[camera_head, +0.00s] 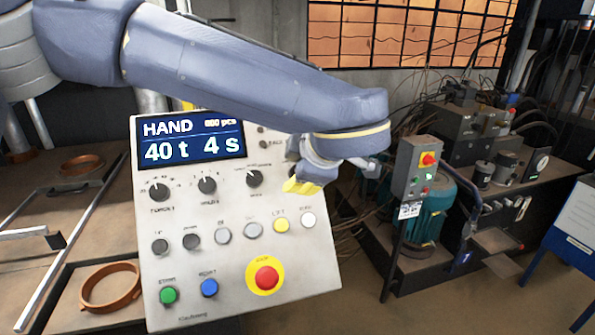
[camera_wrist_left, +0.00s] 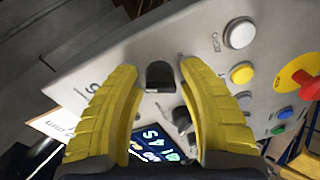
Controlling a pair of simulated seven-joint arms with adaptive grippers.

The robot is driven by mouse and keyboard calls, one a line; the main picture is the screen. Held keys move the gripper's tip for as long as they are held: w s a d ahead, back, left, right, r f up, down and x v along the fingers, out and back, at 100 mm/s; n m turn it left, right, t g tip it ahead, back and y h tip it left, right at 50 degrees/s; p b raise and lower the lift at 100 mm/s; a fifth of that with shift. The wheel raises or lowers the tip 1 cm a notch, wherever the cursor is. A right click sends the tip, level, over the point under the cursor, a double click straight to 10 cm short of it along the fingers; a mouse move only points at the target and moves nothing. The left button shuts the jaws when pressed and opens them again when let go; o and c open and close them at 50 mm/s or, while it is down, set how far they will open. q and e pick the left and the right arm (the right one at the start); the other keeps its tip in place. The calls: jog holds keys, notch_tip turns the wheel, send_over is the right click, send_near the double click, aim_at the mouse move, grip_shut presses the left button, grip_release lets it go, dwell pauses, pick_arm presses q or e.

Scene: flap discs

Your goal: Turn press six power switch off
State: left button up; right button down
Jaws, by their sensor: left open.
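The light grey control panel (camera_head: 240,290) stands in front of me in the head view, with a lit display (camera_head: 190,138) reading "HAND", "40 t" and "4 s". My left gripper (camera_head: 302,186) is at its upper right part, with yellow fingers. In the left wrist view the gripper (camera_wrist_left: 159,68) is open, its fingertips on either side of a black knob (camera_wrist_left: 160,77) on the panel. I cannot tell whether they touch it. My arm and gripper hide this knob in the head view. No label clearly names it as the power switch. My right gripper is not in view.
Three dark dials (camera_head: 207,185), a row of round buttons, green (camera_head: 168,295) and blue (camera_head: 209,288) buttons and a red mushroom button (camera_head: 266,278) share the panel. A grey switch box (camera_head: 415,168) stands to the right by a green motor (camera_head: 432,215).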

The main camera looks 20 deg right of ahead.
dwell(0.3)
pick_arm(q)
grip_shut()
jog(key=shift+w+n, duration=0.1)
jog(key=shift+n, duration=0.3)
jog(key=n, duration=0.5)
jog(key=shift+a+n, duration=0.1)
jog(key=shift+n, duration=0.3)
jog(key=n, duration=0.5)
jog(key=shift+f+h, duration=0.1)
jog(key=shift+h, duration=0.2)
grip_release()
